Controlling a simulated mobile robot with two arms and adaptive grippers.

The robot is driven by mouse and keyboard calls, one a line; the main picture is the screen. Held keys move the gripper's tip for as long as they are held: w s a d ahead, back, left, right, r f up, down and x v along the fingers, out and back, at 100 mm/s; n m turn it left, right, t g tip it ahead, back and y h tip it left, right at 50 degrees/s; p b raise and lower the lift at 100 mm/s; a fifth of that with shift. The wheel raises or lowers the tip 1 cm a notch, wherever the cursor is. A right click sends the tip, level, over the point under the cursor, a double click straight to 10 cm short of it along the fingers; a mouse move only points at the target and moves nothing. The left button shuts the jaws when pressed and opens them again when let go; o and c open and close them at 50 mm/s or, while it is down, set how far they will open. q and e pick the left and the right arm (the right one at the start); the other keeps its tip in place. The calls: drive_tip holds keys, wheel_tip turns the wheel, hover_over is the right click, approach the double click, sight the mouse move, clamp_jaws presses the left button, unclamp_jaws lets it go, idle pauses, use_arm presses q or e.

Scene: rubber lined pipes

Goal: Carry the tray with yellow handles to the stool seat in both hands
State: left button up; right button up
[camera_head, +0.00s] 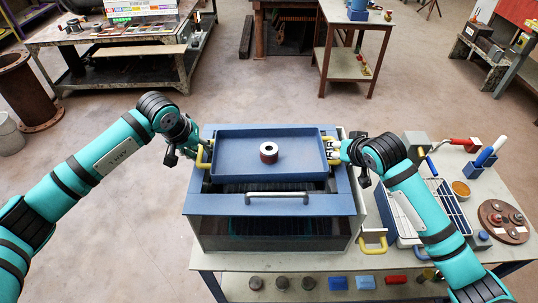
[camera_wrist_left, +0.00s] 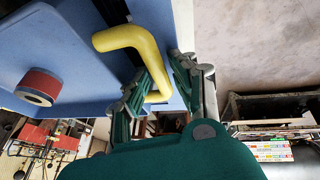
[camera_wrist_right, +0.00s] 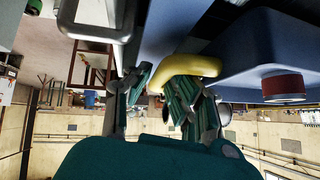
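The blue tray (camera_head: 235,170) has a yellow handle at each short side and carries a dark red and white ring-shaped part (camera_head: 268,152). It lies level over a blue-framed box. My left gripper (camera_head: 202,148) is at the left yellow handle (camera_wrist_left: 135,42); its fingers (camera_wrist_left: 160,88) are spread, with part of the handle between them. My right gripper (camera_head: 340,150) is at the right handle (camera_wrist_right: 188,67); its fingers (camera_wrist_right: 157,92) are also apart, and one is partly behind the handle. I cannot make out contact at either handle. I cannot pick out a stool seat.
The blue-framed box (camera_head: 230,205) with a silver front bar stands on a table (camera_head: 375,262). Right of it are a wire-rack tray (camera_head: 395,225), tools and flanges. A workbench (camera_head: 110,40) and a brown-legged stand (camera_head: 345,66) are behind. Floor between is free.

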drive_tip(key=shift+w, duration=0.1)
use_arm(q)
clamp_jaws()
use_arm(e)
clamp_jaws()
use_arm(q)
drive_tip(key=shift+r, duration=0.1)
use_arm(e)
drive_tip(key=shift+r, duration=0.1)
